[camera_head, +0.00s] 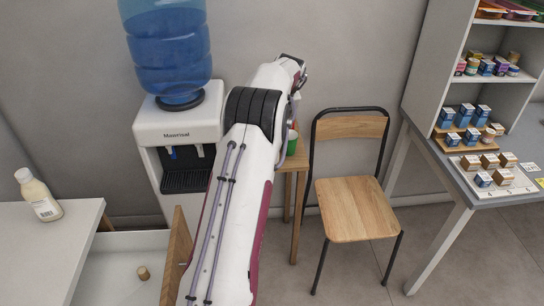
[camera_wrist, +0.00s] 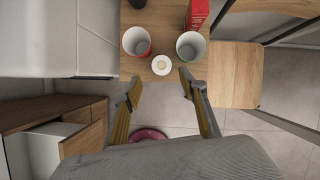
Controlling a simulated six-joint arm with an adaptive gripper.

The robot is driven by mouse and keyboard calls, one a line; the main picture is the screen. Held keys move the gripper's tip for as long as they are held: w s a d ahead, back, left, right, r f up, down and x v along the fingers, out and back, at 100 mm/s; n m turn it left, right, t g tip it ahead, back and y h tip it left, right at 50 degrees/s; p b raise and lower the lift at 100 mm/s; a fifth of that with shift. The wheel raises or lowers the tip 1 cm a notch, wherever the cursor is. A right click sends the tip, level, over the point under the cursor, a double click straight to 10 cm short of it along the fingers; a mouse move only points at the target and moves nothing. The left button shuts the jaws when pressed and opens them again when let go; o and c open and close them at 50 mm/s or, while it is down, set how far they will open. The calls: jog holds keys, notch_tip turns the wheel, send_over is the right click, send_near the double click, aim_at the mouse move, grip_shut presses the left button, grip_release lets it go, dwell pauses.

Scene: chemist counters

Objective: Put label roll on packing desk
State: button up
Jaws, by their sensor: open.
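A small white roll with a pale brown centre, seemingly the label roll (camera_wrist: 161,65), stands near the front edge of a small wooden table (camera_wrist: 166,21) in the wrist view. My gripper (camera_wrist: 161,86) is open and empty, its two fingers apart just short of the roll and roughly in line with it. In the head view my arm hides the roll and most of the small table (camera_head: 299,162). A grey desk (camera_head: 501,195) with shelves is at the right of the head view; I cannot tell whether it is the packing desk.
A red-rimmed cup (camera_wrist: 136,42) and a green cup (camera_wrist: 190,46) flank the roll closely. A red box (camera_wrist: 197,14) stands behind the green cup. A wooden chair (camera_head: 355,208) stands right of the table, a water dispenser (camera_head: 178,130) left. An open drawer (camera_head: 113,271) holds a small brown cylinder.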

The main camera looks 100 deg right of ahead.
jog(key=w+d+f+n+g+h, duration=0.2)
jog(key=w+d+n+g+h, duration=0.25)
jog(key=n, duration=1.25)
jog(key=a+r+n+g+h, duration=0.25)
jog(key=a+n, duration=0.45)
jog(key=n, duration=0.4)
notch_tip(320, 180, down, 15)
jog(key=shift+s+d+r, duration=0.15)
jog(key=shift+s+d, duration=0.05)
dwell(0.9)
jog(key=shift+x, duration=1.25)
jog(key=shift+s+d, duration=0.1)
